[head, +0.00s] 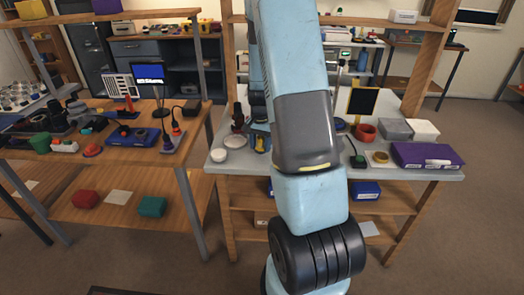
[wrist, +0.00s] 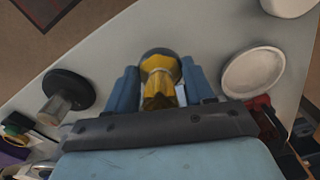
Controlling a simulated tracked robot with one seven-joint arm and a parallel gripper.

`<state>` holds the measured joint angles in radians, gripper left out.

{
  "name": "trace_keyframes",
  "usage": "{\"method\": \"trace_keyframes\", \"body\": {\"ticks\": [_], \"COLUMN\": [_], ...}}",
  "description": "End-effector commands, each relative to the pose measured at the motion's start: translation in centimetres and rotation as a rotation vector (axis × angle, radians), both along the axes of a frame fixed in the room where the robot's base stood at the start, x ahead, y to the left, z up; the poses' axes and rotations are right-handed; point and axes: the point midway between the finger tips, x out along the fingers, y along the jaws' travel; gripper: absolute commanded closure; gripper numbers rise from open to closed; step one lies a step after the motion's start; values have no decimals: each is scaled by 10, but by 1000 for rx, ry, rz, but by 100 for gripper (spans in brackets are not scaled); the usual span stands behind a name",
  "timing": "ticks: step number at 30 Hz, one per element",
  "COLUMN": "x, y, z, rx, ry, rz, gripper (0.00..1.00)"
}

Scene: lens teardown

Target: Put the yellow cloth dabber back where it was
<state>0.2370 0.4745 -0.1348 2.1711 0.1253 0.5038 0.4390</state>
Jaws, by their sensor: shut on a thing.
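The yellow cloth dabber (wrist: 160,84) stands between the two blue fingers of my gripper (wrist: 162,88) in the wrist view. My gripper is shut on it. A dark round part shows around its far end. In the head view a bit of yellow, the dabber (head: 261,144), shows at the gripper (head: 260,138), over the left part of the grey-white worktop (head: 290,183). My arm hides much of this area. I cannot tell whether the dabber touches the worktop.
A white dish (wrist: 252,72) lies right of the gripper in the wrist view, with a white bowl (wrist: 290,4) beyond it. A black disc-based item (wrist: 68,91) is on the left. A purple box (head: 428,155) and red bowl (head: 364,132) are at the right of the worktop.

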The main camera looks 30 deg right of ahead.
Motion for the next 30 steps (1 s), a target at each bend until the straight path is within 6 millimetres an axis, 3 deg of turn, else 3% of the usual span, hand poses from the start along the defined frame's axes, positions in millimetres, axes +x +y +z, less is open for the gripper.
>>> {"method": "trace_keyframes", "body": {"ticks": [10,22,23,30], "x": [4,5,5,5], "y": [-1,-1,-1,-1], "z": [-34,-39,-39,-38], "rx": [2,0,0,0], "ry": [3,0,0,0], "rz": [-2,-1,-1,-1], "gripper": [80,80,44,22]}}
